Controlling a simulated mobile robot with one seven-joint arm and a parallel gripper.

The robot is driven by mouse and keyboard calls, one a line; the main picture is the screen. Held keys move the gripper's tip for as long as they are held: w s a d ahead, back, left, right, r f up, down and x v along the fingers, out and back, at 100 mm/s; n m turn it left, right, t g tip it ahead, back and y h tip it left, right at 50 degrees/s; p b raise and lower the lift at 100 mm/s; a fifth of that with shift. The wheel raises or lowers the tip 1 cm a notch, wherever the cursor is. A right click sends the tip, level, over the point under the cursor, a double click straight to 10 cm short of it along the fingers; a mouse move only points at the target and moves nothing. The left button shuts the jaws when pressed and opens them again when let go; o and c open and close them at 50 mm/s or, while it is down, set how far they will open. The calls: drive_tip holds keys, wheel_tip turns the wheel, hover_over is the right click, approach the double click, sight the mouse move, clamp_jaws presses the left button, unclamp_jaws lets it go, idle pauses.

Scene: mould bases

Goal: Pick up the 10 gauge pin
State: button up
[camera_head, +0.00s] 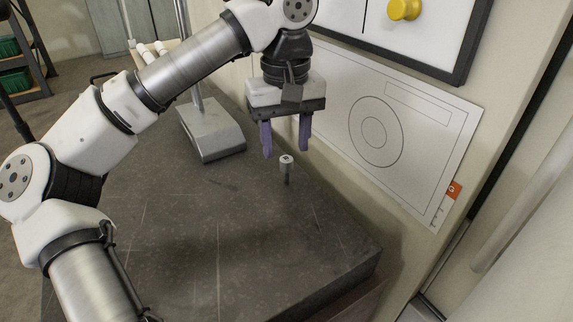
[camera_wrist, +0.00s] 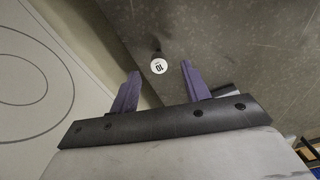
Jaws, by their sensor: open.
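The 10 gauge pin (camera_head: 287,168) stands upright on the dark stone slab (camera_head: 220,240), with a pale round head and a thin dark shaft. In the wrist view its white top (camera_wrist: 159,66) is marked 10 and shows between the two fingers, a little beyond their tips. My gripper (camera_head: 286,150) is open and empty, its two purple fingers pointing down above the slab by the pin. The wrist view also shows both fingers of my gripper (camera_wrist: 159,70) spread apart. I see no contact between fingers and pin.
A grey metal stand base with a post (camera_head: 212,132) is on the slab behind, left of my gripper. A drawing sheet with circles (camera_head: 390,130) is on the wall at right. A framed white board with a yellow knob (camera_head: 404,9) hangs above. The front of the slab is clear.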

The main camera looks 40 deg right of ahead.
sight(286, 159)
drive_tip(key=shift+d+f+p, duration=0.1)
drive_tip(key=shift+f+p, duration=0.75)
drive_tip(key=shift+f, duration=2.2)
clamp_jaws()
drive_tip(key=shift+r, duration=0.1)
